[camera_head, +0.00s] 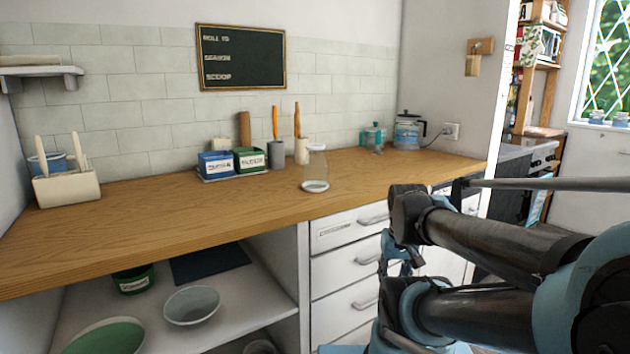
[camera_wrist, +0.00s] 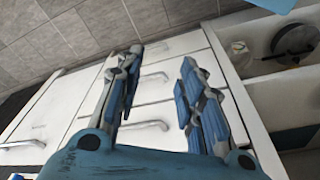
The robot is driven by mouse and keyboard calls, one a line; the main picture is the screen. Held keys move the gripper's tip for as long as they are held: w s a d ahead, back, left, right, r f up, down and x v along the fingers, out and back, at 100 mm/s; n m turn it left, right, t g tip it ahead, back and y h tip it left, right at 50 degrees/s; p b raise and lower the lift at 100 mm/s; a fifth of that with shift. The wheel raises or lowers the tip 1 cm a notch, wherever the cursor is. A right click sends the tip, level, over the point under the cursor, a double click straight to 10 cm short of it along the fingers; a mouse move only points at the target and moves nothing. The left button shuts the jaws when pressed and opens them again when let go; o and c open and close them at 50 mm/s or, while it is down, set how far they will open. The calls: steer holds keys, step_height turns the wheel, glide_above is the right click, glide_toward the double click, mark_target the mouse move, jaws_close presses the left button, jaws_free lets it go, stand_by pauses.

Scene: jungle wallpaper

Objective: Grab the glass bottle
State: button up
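A clear glass bottle (camera_head: 317,168) stands upright on the wooden counter (camera_head: 130,219), near its front edge and left of my arm in the head view. The wrist view does not show the bottle. My gripper (camera_wrist: 158,64) is open and empty in the wrist view, its two blue-padded fingers apart in front of white drawer fronts. In the head view the arm is at the right, in front of the drawers and below the counter top; the fingers are hard to make out there.
Behind the bottle stand blue and green tins (camera_head: 216,165), utensil holders (camera_head: 302,150) and a kettle (camera_head: 407,132). A white caddy (camera_head: 66,187) is at the far left. Bowls (camera_head: 192,305) sit on the open shelf below. Drawer handles (camera_head: 366,259) stick out. The counter's front left is clear.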

steer(key=o, duration=0.8)
step_height(320, 180, up, 2)
steer(key=shift+s+a+r+n, duration=0.1)
steer(key=shift+r+n, duration=0.1)
steer(key=shift+n, duration=0.1)
step_height(320, 180, up, 42)
steer(key=n+g, duration=0.2)
steer(key=n, duration=1.8)
glide_above(315, 152)
steer(key=w, duration=0.3)
step_height(315, 152, down, 17)
steer(key=shift+w+f, duration=0.1)
steer(key=shift+f, duration=0.05)
